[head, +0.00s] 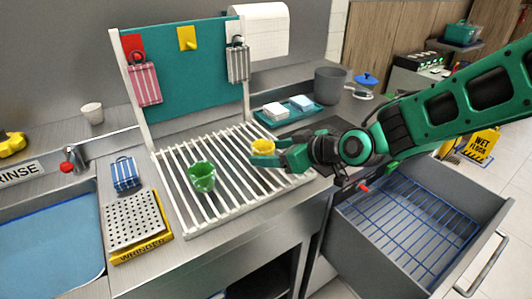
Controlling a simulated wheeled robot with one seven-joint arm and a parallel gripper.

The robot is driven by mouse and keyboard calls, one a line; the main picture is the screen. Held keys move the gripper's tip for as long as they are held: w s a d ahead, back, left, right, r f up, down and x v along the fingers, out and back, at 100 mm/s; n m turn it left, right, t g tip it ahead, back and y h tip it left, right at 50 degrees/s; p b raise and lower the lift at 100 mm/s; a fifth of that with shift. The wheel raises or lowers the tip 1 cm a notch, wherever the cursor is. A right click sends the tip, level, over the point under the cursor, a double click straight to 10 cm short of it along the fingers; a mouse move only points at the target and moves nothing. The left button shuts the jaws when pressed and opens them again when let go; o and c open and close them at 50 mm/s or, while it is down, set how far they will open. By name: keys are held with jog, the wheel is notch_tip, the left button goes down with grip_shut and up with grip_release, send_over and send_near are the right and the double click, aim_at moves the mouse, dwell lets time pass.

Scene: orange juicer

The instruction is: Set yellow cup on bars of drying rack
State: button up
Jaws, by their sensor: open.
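The yellow cup (263,147) is on the right part of the white-barred drying rack (211,205), at my gripper's fingers. My gripper (262,154) comes in from the right, low over the rack, and is open. Its fingers are close to the cup and hide part of its lower side. I cannot tell whether they touch it or exactly how the cup's base meets the bars. A green cup (201,177) stands on the bars further left.
A teal tray (263,119) with two small dishes is behind the rack. A teal panel (190,75) with hanging cloths rises at the rack's back. An open drawer with a blue wire rack (420,232) is at right. A sink (45,250) is at left.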

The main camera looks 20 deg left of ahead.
jog(key=v, duration=0.9)
jog(key=shift+d, duration=0.1)
jog(key=d+f+m+h, duration=0.2)
jog(key=d+m+h, duration=0.2)
jog(key=d, duration=1.2)
jog(key=d+f+m+h, duration=0.3)
jog(key=d+m+h, duration=0.1)
jog(key=d, duration=1.1)
jog(key=s+d+m+g+h, duration=0.1)
jog(key=s+d+m+g, duration=0.1)
jog(key=s+d+m, duration=0.3)
jog(key=s+d+m+g+h, duration=0.1)
jog(key=s+d+m+g, duration=0.2)
jog(key=s+d, duration=1)
jog(key=s+m, duration=0.3)
jog(key=s, duration=0.1)
jog(key=shift+s+d+h, duration=0.25)
jog(key=shift+s+h, duration=0.1)
jog(key=shift+h, duration=0.05)
